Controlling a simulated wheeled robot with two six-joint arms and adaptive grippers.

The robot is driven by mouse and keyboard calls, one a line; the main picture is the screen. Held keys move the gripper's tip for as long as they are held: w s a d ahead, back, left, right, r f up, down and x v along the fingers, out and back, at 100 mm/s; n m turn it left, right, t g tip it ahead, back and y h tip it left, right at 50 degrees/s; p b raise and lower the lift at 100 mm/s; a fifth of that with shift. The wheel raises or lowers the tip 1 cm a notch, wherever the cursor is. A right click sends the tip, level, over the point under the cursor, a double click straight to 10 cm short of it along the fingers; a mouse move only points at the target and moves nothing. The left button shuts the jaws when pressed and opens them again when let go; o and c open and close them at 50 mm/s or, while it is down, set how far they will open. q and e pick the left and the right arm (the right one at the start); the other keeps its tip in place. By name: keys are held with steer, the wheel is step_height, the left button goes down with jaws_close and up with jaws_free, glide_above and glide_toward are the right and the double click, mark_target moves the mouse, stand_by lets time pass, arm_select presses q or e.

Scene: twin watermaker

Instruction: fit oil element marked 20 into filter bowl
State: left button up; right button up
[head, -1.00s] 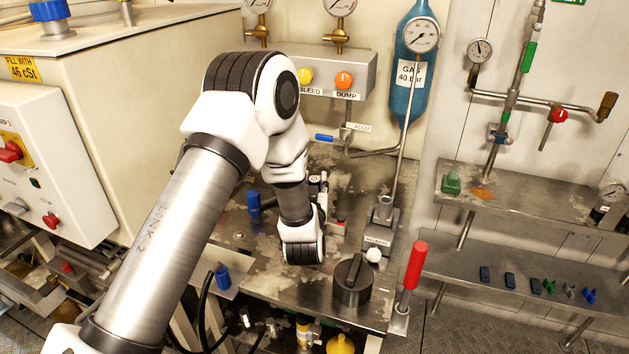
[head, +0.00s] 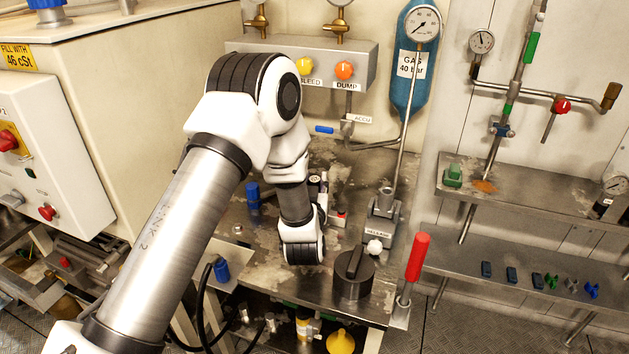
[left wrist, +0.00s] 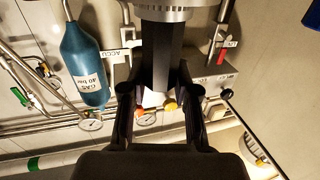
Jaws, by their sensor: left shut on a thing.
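My left gripper shows in the left wrist view (left wrist: 160,97), with one dark finger on each side. It is shut on a dark, upright column-like thing, likely the oil element (left wrist: 161,55). A ridged grey ring shows at the top of the picture above it; I cannot tell if it belongs to that thing. No number is readable on it. In the head view my left arm reaches over the bench and its wrist hides most of the gripper. I cannot make out the filter bowl for sure; a dark round lidded pot (head: 353,277) stands at the bench's front right. My right gripper is not in view.
A red-handled lever (head: 417,257) stands at the bench's right edge. A blue gas bottle (head: 408,95) and a button box (head: 300,68) are behind. A blue-capped part (head: 253,195) is left of my wrist. A shelf (head: 500,255) at the right carries several small parts.

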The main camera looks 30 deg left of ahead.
arm_select(q)
steer(key=shift+f+b, duration=0.4)
steer(key=shift+f, duration=0.15)
steer(key=shift+r, duration=0.1)
steer(key=shift+r+p, duration=2.55)
steer(key=shift+r, duration=0.85)
steer(key=shift+f+b, duration=2.8)
steer(key=shift+f, duration=0.7)
steer(key=o, duration=1)
steer(key=shift+o, duration=0.2)
steer(key=v, duration=0.7)
steer(key=shift+s+d, duration=0.15)
steer(key=shift+s, duration=0.05)
